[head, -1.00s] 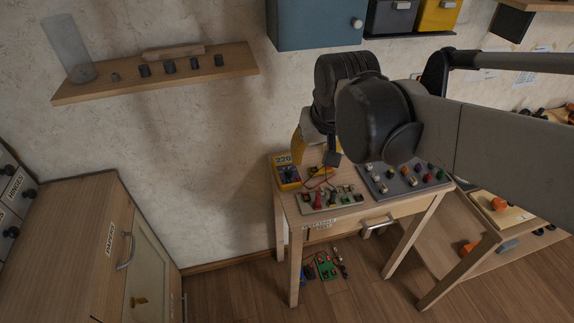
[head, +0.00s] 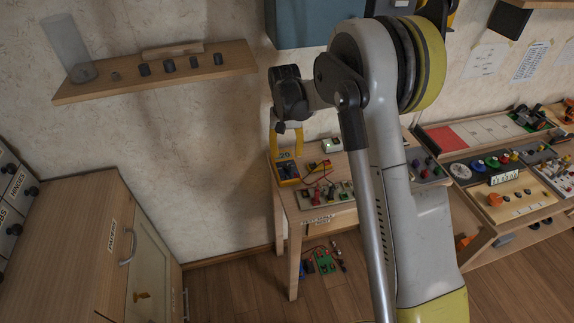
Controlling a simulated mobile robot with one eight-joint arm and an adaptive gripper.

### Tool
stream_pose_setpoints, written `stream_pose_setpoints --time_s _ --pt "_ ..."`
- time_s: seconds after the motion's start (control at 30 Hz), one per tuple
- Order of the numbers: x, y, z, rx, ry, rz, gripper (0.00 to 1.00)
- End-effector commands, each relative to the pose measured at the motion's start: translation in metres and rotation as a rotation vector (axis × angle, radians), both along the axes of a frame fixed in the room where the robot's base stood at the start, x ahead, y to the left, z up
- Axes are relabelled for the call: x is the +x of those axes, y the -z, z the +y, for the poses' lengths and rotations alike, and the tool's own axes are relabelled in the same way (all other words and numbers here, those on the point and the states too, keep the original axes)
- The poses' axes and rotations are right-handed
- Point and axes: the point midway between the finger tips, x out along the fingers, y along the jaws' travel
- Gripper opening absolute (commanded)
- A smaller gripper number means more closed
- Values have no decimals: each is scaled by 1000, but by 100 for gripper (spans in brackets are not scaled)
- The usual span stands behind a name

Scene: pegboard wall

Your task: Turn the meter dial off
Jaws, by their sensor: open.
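No object shows between the fingers.
A board with switches and leads (head: 326,194) lies right beside the meter. A grey panel of colored knobs (head: 428,172) is partly hidden behind my arm. A wall shelf (head: 160,75) is at upper left, a cabinet (head: 85,235) at lower left.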

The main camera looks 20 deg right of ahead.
Motion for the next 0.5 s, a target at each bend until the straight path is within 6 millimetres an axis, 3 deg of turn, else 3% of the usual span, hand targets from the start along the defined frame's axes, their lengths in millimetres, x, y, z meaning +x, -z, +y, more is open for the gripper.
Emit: stream_pose_setpoints --time_s 0.3,0.5 --pt "0 53 -1 1 0 -1 45" --pt "0 63 -2 1 -1 -2 45"
